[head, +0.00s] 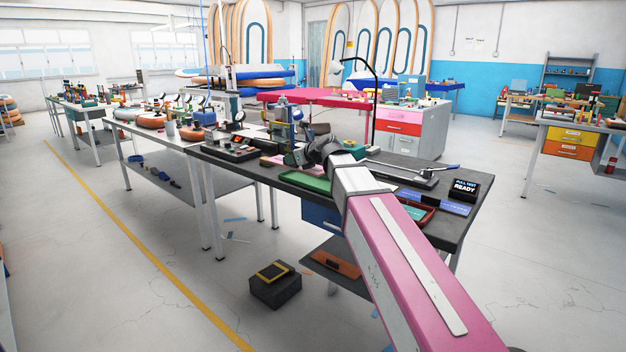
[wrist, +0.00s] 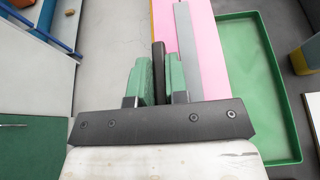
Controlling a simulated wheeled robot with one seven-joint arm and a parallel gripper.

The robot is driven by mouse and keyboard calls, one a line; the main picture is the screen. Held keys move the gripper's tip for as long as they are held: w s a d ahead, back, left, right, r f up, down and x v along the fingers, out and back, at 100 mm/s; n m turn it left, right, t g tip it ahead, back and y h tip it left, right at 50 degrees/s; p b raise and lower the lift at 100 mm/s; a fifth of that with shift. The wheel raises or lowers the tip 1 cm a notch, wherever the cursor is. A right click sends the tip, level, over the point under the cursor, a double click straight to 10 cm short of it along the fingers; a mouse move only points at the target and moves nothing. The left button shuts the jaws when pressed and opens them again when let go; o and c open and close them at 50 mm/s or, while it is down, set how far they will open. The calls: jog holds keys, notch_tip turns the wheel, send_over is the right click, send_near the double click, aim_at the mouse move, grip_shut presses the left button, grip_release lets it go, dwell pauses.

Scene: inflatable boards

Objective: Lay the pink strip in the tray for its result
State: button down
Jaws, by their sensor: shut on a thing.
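My gripper (wrist: 158,80) is shut on a narrow dark piece (wrist: 158,60), held between its green finger pads in the wrist view. I cannot tell if this piece is part of the pink strip. A pink strip-like surface (wrist: 207,45) lies beyond and right of the fingers, with a grey bar (wrist: 187,45) along it. A shallow green tray (wrist: 240,35) lies right of the pink surface. In the head view my gripper (head: 292,158) is over the dark bench, left of the green tray (head: 316,184); its fingers are too small to make out.
A black lamp (head: 375,100) rises behind my arm. A dark box (head: 275,290) sits on the floor.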

jog(key=w+d+f, duration=0.1)
jog(key=w+f, duration=0.1)
jog(key=w, duration=0.1)
jog(key=w+d+f, duration=0.2)
jog(key=w, duration=0.2)
jog(key=w+d+f, duration=0.2)
jog(key=w, duration=0.1)
jog(key=shift+w+d+f, duration=0.2)
jog(key=shift+d+f, duration=0.05)
jog(key=shift+f, duration=2.2)
jog(key=c, duration=1.5)
grip_release()
jog(key=shift+f, duration=0.1)
jog(key=shift+o, duration=0.5)
jog(key=shift+s+d+r, duration=0.2)
jog(key=shift+d+r, duration=0.05)
jog(key=v, duration=1.1)
jog(key=shift+s+d+r, duration=0.1)
jog(key=shift+d+r, duration=0.05)
jog(key=shift+r, duration=0.05)
